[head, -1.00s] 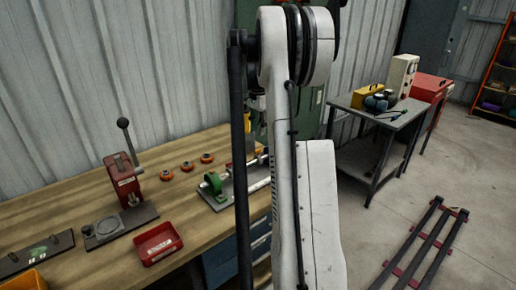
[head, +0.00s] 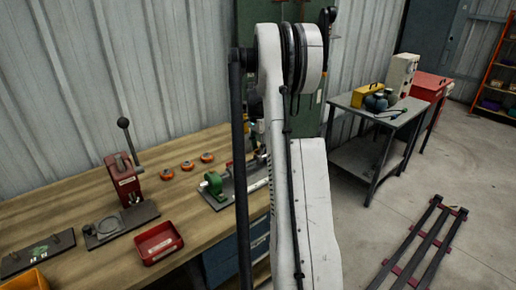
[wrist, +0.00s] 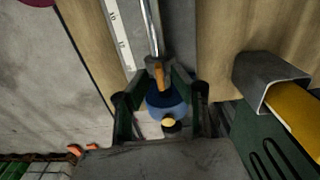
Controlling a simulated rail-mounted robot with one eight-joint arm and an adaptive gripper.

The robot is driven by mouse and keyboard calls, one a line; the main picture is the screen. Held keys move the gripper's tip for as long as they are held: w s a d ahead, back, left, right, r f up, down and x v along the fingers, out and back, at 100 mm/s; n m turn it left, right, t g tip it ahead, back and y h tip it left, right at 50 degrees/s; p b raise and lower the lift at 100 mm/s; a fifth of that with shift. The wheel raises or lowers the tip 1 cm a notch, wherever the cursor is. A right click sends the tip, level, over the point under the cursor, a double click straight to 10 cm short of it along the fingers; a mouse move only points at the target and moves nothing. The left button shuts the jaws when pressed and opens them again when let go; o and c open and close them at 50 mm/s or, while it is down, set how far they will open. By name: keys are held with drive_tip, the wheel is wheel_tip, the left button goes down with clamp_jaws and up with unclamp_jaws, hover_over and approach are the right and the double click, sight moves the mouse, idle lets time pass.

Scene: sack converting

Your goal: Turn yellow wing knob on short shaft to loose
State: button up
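In the wrist view a small orange-yellow piece (wrist: 160,76), which looks like the wing knob, sits at the end of a shiny metal shaft (wrist: 151,28). My gripper (wrist: 160,92) is open, with one dark finger on each side of this piece. Beneath it, between the fingers, is a blue rounded part (wrist: 166,103) with a yellow spot (wrist: 169,122). I cannot tell whether either finger touches anything. In the head view a fixture with a green housing (head: 213,183) stands on the bench, its right end partly hidden by my arm.
A white ruler strip (wrist: 121,35) runs beside the shaft. A grey bracket (wrist: 268,77) with a yellow bar (wrist: 296,113) is right of my gripper. The bench (head: 190,219) also holds a red lever press (head: 124,178), a red tray (head: 158,243) and orange rings (head: 187,165).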

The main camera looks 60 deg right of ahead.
clamp_jaws()
drive_tip(key=shift+n+b, duration=0.35)
drive_tip(key=shift+n, duration=0.05)
drive_tip(key=n+b, duration=0.2)
drive_tip(key=n, duration=0.1)
drive_tip(key=shift+f, duration=0.1)
drive_tip(key=n+b, duration=0.2)
drive_tip(key=n, duration=0.2)
drive_tip(key=n+b, duration=0.2)
drive_tip(key=n, duration=0.3)
drive_tip(key=shift+n, duration=0.4)
drive_tip(key=n+b, duration=0.1)
drive_tip(key=n, duration=0.3)
drive_tip(key=shift+n, duration=0.3)
